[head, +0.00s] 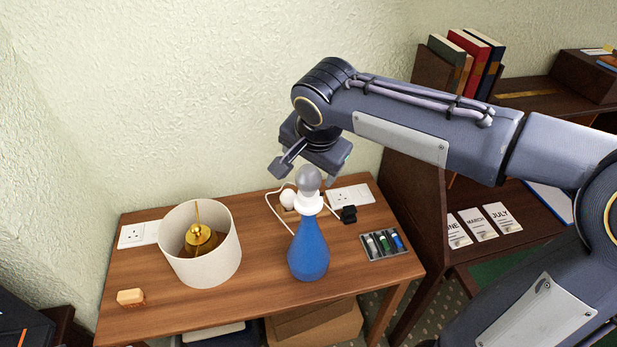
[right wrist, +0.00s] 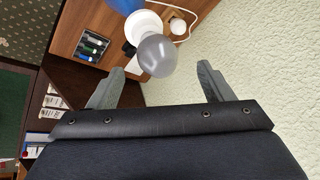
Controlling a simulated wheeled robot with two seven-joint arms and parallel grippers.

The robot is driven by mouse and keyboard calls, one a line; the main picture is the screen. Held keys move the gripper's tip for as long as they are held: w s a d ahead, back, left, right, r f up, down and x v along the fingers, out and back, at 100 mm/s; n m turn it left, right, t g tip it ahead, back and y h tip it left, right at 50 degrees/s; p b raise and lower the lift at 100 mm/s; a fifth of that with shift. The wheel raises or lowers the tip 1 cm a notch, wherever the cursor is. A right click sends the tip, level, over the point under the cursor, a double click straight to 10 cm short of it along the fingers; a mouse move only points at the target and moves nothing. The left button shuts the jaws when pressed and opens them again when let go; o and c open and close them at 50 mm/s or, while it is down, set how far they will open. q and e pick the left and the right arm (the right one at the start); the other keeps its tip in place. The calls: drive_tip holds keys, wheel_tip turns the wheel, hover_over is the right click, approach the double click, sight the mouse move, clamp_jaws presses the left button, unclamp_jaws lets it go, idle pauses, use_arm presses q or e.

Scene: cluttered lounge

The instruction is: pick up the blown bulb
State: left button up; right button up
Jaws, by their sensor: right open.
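The grey, dull bulb (head: 308,181) sits upright in the white socket (head: 308,202) on top of a blue lamp base (head: 308,252) on the wooden table. My right gripper (head: 306,174) is open and empty, pointing down, with its fingers to either side of the bulb's top in the head view. In the right wrist view the bulb (right wrist: 157,56) shows between and just beyond the open fingertips (right wrist: 160,69). I cannot tell whether a finger touches it. My left gripper is not in view.
A white bulb (head: 287,198) lies behind the lamp beside a cord. A cream lampshade (head: 214,266) stands left, a tray of batteries (head: 384,244) right. A wooden block (head: 130,297) lies front left. A bookshelf (head: 412,165) stands right. The wall is close behind.

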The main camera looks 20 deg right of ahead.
sight(311, 171)
drive_tip(key=x, duration=0.4)
drive_tip(key=p+x, duration=0.1)
drive_tip(key=x, duration=0.1)
drive_tip(key=shift+w+d+f, duration=0.1)
drive_tip(key=shift+d+f, duration=0.1)
drive_tip(key=shift+d, duration=0.1)
drive_tip(key=shift+c, duration=0.3)
drive_tip(key=c, duration=1)
